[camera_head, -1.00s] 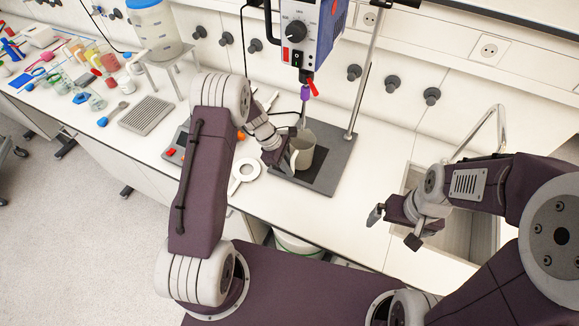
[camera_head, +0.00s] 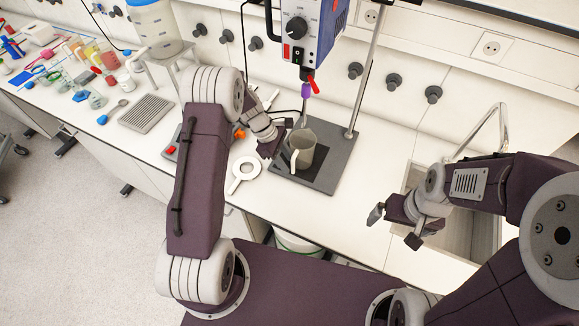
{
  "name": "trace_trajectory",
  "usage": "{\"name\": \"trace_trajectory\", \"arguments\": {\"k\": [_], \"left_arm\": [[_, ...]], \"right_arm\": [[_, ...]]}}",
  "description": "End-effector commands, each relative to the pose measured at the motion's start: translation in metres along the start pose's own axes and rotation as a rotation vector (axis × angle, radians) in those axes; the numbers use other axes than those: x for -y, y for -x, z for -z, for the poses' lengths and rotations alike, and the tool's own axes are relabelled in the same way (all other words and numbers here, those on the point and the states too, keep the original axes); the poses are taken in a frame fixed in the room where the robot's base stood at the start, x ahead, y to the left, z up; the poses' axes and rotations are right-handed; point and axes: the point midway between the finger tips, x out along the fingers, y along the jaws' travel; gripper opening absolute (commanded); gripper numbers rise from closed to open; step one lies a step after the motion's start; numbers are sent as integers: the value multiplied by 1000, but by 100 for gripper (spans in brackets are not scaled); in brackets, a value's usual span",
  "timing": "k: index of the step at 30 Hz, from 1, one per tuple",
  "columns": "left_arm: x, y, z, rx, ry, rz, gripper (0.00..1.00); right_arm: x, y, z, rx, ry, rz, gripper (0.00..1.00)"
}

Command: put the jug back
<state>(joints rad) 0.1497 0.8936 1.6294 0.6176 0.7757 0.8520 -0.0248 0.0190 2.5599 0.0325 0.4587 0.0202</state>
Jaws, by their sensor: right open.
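The grey jug (camera_head: 307,152) stands upright on the dark base plate (camera_head: 328,179) of the stirrer stand, below the stirrer's purple chuck (camera_head: 306,90). Its pale handle faces left and front. My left gripper (camera_head: 279,138) is just left of the jug, apart from the handle, with its fingers spread and nothing between them. My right gripper (camera_head: 393,227) is open and empty, in front of the sink at the right.
The stirrer (camera_head: 307,32) hangs on an upright rod (camera_head: 363,75) behind the jug. A white ring with a handle (camera_head: 246,169) lies left of the plate. A sink (camera_head: 455,236) with a tap is at the right. A grey rack (camera_head: 146,114) and several small items fill the left bench.

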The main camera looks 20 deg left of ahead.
Motion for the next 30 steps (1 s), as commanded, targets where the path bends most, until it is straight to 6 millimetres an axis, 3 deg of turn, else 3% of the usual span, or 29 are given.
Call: {"name": "trace_trajectory", "arguments": {"k": [3, 9, 17, 19, 22, 27, 30], "left_arm": [[-2, 31, 2, -2, -1, -7, 35], [-1, 74, 1, -2, 0, -4, 35], [0, 89, 0, -2, -3, 0, 35], [9, 90, -4, -26, -64, 8, 35], [46, 93, -14, -126, -340, 45, 35], [130, 96, -25, -302, -998, 160, 35], [165, 95, -27, -355, -1285, 216, 35]], "right_arm": [[0, -10, -1, 0, 0, 0, 100], [0, -15, -2, 0, 0, 0, 100], [0, -16, -2, 0, 0, 0, 100], [0, -16, -2, 0, 0, 0, 100], [0, -16, -2, 0, 0, 0, 100], [0, -16, -2, 0, 0, 0, 100], [0, -16, -2, 0, 0, 0, 100]]}}
